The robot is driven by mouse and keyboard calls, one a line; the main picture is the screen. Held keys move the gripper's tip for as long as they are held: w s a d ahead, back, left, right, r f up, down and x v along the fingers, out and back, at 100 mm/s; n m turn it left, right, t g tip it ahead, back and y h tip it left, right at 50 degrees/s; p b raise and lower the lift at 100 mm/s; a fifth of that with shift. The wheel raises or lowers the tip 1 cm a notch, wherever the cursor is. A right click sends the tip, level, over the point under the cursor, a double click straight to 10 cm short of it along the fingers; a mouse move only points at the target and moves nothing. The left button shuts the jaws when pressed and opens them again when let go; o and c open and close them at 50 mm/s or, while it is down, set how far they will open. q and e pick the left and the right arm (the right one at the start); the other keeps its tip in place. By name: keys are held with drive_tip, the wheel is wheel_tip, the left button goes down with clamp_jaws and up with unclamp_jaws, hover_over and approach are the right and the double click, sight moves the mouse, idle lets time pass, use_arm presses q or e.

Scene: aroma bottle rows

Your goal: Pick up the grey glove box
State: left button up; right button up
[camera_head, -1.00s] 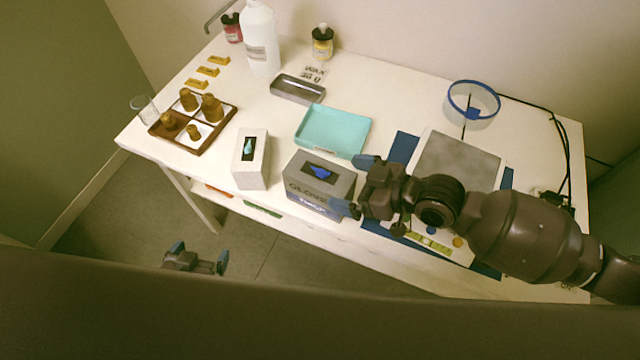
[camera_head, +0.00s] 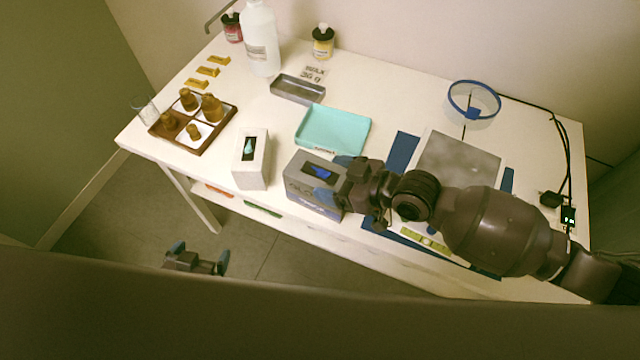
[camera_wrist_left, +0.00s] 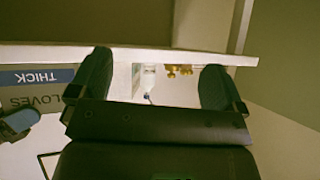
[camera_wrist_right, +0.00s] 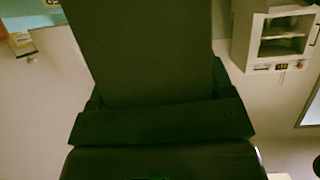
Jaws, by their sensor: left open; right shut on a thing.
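The grey glove box (camera_head: 303,180) stands at the table's front edge, with a dark top slot and a blue glove in it. My right gripper (camera_head: 333,179) is shut on the box's right end, one finger on the far side and one on the front. The box still appears to rest on the table. In the right wrist view a dark grey box face (camera_wrist_right: 150,55) fills the space between the fingers, which are mostly hidden. In the left wrist view the box (camera_wrist_left: 40,87) shows its "THICK" label. My left gripper (camera_head: 197,264) is open and empty, low in front of the table.
A white tissue-like box (camera_head: 251,160) stands just left of the glove box. A turquoise tray (camera_head: 334,130) lies behind it. A brown tray (camera_head: 229,112) with bottles is further left. A blue mat (camera_head: 402,150) and a grey-topped panel (camera_head: 458,160) lie right, under my right arm.

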drive_tip(key=shift+r, duration=0.1)
drive_tip(key=c, duration=0.5)
drive_tip(key=shift+r, duration=0.6)
drive_tip(key=shift+r+p, duration=1.7)
drive_tip(key=shift+r, duration=7.7)
